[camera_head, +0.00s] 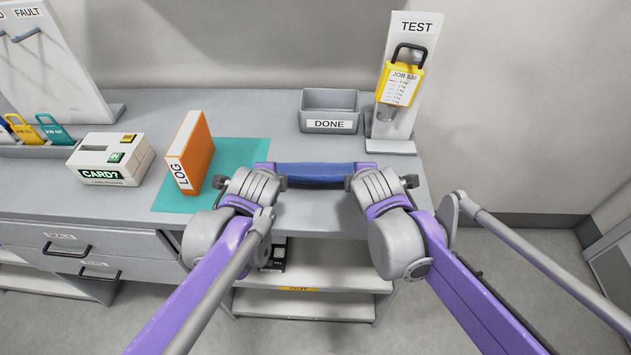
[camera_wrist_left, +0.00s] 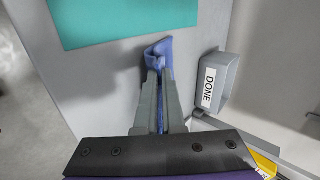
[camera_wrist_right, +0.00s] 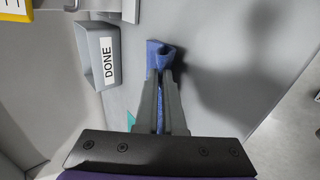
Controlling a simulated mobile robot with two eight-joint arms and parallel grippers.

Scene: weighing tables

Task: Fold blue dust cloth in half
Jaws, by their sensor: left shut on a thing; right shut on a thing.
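The blue dust cloth (camera_head: 315,174) is stretched between my two grippers above the front part of the grey table, in front of the DONE tray. My left gripper (camera_head: 268,181) is shut on its left end, and my right gripper (camera_head: 358,181) is shut on its right end. In the left wrist view the cloth (camera_wrist_left: 159,50) shows as a narrow, bunched strip beyond the closed fingers (camera_wrist_left: 162,95). In the right wrist view the cloth (camera_wrist_right: 160,52) looks looped over at the fingertips (camera_wrist_right: 160,90). I cannot tell whether the cloth touches the table.
A grey DONE tray (camera_head: 330,103) stands behind the cloth. A TEST stand (camera_head: 397,130) with a yellow tag (camera_head: 399,84) is at right. An orange LOG binder (camera_head: 190,150) stands on a teal mat (camera_head: 233,158) at left, beside a CARD? box (camera_head: 110,158). Drawers and a shelf are below.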

